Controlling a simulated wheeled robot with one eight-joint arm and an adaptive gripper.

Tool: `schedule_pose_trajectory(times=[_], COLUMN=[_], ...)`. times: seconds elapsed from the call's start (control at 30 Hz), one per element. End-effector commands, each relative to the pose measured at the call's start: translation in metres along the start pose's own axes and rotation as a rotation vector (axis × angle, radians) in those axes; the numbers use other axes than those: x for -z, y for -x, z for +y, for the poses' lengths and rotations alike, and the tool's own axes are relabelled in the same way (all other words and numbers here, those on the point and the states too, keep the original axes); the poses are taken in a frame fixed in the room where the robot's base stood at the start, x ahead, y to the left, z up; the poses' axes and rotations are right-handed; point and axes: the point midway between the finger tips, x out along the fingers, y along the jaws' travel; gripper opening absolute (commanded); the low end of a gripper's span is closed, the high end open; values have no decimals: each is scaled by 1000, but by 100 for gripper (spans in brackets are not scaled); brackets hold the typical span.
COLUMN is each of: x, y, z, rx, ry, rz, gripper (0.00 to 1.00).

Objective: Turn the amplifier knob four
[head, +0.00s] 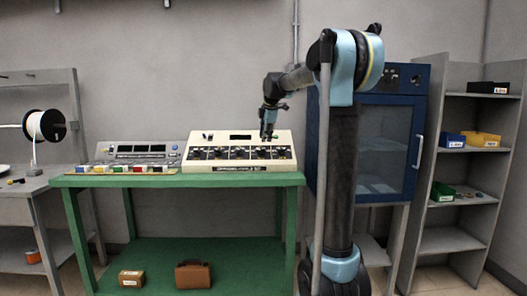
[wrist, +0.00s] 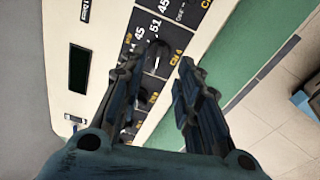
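The cream amplifier console (head: 222,139) stands on the green table (head: 120,181), with a row of black channel panels and dark knobs on its sloped face. My gripper (head: 268,136) is over the right part of this face. In the wrist view my gripper (wrist: 172,54) is open, with a gap between its two dark fingers and nothing visibly held. The console (wrist: 60,90) and its black panels with white numbers and yellow channel labels lie beyond the fingers. A dark knob (wrist: 155,56) shows by the left fingertip, partly hidden; I cannot tell whether they touch.
A grey device (head: 133,158) with coloured buttons stands left of the console. A blue cabinet (head: 385,150) and grey shelves (head: 458,157) with small bins are at the right. A wire spool (head: 45,126) is at the left. A brown case (head: 193,274) lies on the table's lower shelf.

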Motion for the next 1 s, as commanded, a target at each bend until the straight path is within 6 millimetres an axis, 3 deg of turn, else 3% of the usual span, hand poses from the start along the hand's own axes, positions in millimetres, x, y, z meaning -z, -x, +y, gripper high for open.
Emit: schedule_pose_trajectory(times=[0.3, 0.5, 0.93, 0.97, 1.0], x=[0, 0, 0, 0, 0], y=[-55, -78, -87, -87, -87], z=[0, 0, 0, 0, 0], rx=[0, 0, 0, 0, 0], ry=[0, 0, 0, 0, 0], rz=[0, 0, 0, 0, 0], gripper=[31, 31, 31, 29, 20])
